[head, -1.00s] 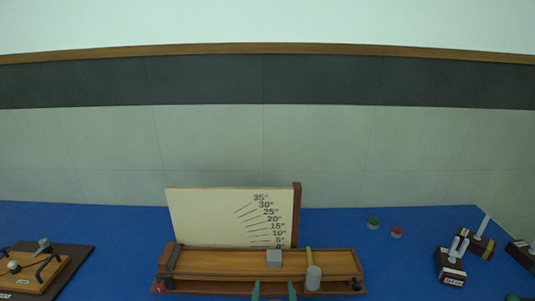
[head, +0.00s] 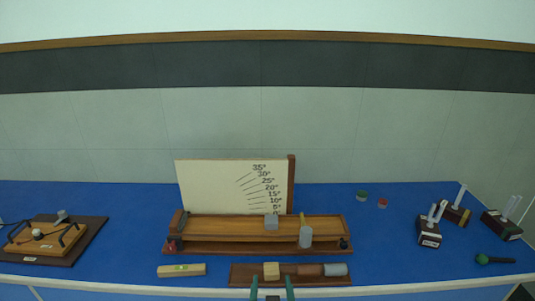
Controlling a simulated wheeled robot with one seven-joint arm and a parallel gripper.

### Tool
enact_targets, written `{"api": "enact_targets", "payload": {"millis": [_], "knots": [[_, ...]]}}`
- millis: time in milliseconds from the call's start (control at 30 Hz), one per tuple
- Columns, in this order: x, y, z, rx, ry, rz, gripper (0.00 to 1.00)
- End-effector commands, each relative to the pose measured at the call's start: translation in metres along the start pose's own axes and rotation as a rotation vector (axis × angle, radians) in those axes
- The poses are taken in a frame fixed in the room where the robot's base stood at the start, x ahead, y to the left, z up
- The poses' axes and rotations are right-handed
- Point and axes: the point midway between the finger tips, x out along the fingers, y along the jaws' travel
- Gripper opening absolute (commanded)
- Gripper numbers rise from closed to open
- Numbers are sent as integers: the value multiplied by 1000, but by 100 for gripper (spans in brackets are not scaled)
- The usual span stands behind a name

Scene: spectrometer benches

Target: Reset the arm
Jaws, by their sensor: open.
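My gripper (head: 273,284) shows at the bottom middle of the head view. Its two green fingers are apart, with nothing seen held between them. The fingertips overlap the front of a dark brown tray (head: 248,274) in the picture; I cannot tell whether they touch it. A light wooden block (head: 271,271) shows just beyond the fingertips. The rest of my arm is mostly out of view.
A wooden ramp (head: 240,228) with an angle board (head: 207,185), a grey block (head: 271,222) and a grey cylinder (head: 305,237) stands behind. A level (head: 181,270) lies left of the tray. Labelled boxes (head: 429,232) stand right. Blue bench is clear between tray and boxes.

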Motion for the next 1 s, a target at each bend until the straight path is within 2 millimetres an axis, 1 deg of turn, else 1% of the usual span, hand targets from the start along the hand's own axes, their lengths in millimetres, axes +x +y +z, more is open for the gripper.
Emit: {"api": "enact_targets", "payload": {"millis": [33, 267, 367, 467, 600, 767, 900, 1000], "knots": [[-1, -1, 7, 2, -2, 0, 58], [-8, -3, 36, 10, 7, 0, 58], [-13, -4, 53, 14, 12, 1, 58], [-22, -6, 76, 19, 19, 1, 58], [-42, -9, 111, 25, 32, 3, 58], [-69, -8, 146, 30, 50, 12, 58], [-97, -8, 174, 30, 63, 16, 58], [-120, -9, 191, 28, 74, 18, 58]]}}
